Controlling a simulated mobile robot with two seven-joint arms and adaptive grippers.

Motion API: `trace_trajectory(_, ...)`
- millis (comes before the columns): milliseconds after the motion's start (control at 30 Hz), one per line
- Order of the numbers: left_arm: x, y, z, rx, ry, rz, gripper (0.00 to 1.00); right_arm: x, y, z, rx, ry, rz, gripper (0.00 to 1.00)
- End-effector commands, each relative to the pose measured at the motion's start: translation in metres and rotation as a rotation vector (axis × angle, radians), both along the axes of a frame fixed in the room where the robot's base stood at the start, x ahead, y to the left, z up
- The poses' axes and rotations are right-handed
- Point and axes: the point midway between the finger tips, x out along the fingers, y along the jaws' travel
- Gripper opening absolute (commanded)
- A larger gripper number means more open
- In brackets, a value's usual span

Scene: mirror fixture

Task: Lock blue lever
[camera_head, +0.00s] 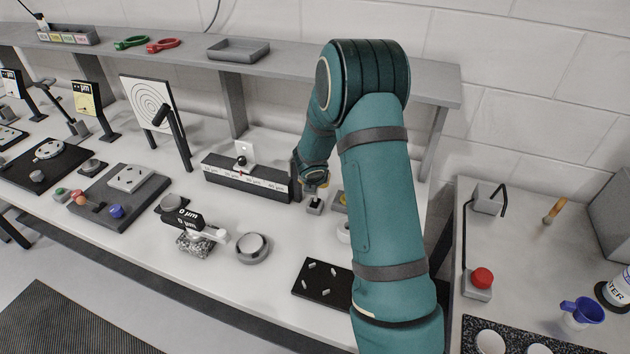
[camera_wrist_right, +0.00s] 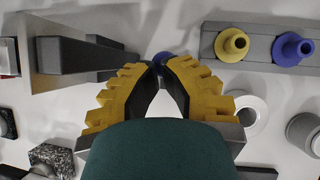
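My right arm comes in from the lower right of the head view and reaches to the right end of the dark scale bar (camera_head: 246,178). My right gripper (camera_head: 314,188) is small and partly hidden there. In the right wrist view its yellow, dark-padded fingers (camera_wrist_right: 160,68) come together at the tips. A small dark blue piece (camera_wrist_right: 163,57), perhaps the blue lever, shows just beyond the tips. I cannot tell whether they touch it. A yellow knob (camera_wrist_right: 232,44) and a blue knob (camera_wrist_right: 292,48) stand on a grey block (camera_wrist_right: 262,31) to the right. My left gripper is out of view.
A small dark-topped block (camera_head: 315,205) stands below the gripper. A black plate with pegs (camera_head: 322,283) lies nearer the front edge. A shelf (camera_head: 300,66) runs behind. A round grey disc (camera_head: 253,248) and a microscope-like stand sit left. The table's front middle is partly clear.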

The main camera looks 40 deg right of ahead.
Motion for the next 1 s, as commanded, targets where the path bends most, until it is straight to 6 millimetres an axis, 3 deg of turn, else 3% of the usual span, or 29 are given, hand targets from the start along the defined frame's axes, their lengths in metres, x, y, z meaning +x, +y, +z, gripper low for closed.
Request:
trace_trajectory(667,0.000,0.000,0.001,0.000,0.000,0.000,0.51,0.000,0.000,0.001,0.000,0.000,0.000,0.00)
trace_trajectory(1000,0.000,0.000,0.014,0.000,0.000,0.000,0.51,0.000,0.000,0.015,0.000,0.000,0.001,0.00)
